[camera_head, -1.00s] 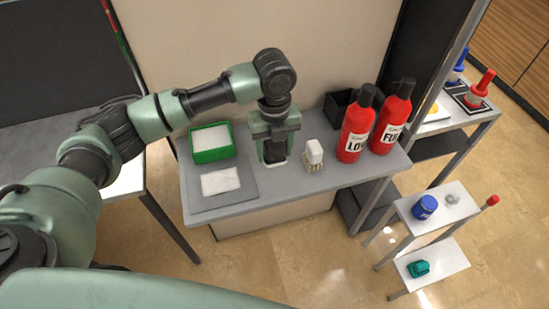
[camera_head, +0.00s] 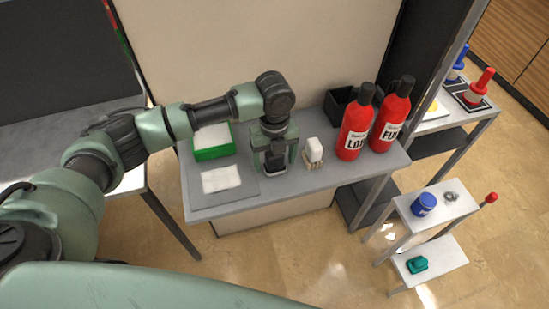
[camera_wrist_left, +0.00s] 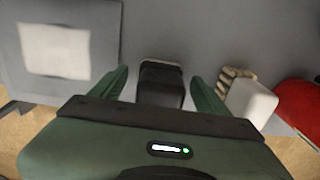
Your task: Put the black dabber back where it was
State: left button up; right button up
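The black dabber (camera_wrist_left: 160,88) stands on the grey bench between the two fingers of my left gripper (camera_wrist_left: 158,92). In the left wrist view there is a gap on each side of it, so the gripper is open around it. A pale edge shows at its far side; what it belongs to is unclear. In the head view the left gripper (camera_head: 274,162) points down at the bench, with the dark dabber (camera_head: 273,166) partly hidden between its fingers. My right gripper is not in view.
Just right of the gripper is a white block-topped brush (camera_head: 314,150). Red bottles (camera_head: 356,130) and a black bin (camera_head: 340,103) stand farther right. A green box (camera_head: 213,153) and a white cloth on a grey mat (camera_head: 203,200) lie left. The bench front (camera_head: 300,188) is clear.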

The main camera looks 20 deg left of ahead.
pick_arm(q)
jog(key=shift+r, duration=0.1)
notch_tip(320, 180, up, 12)
jog(key=b, duration=0.2)
jog(key=shift+b, duration=0.4)
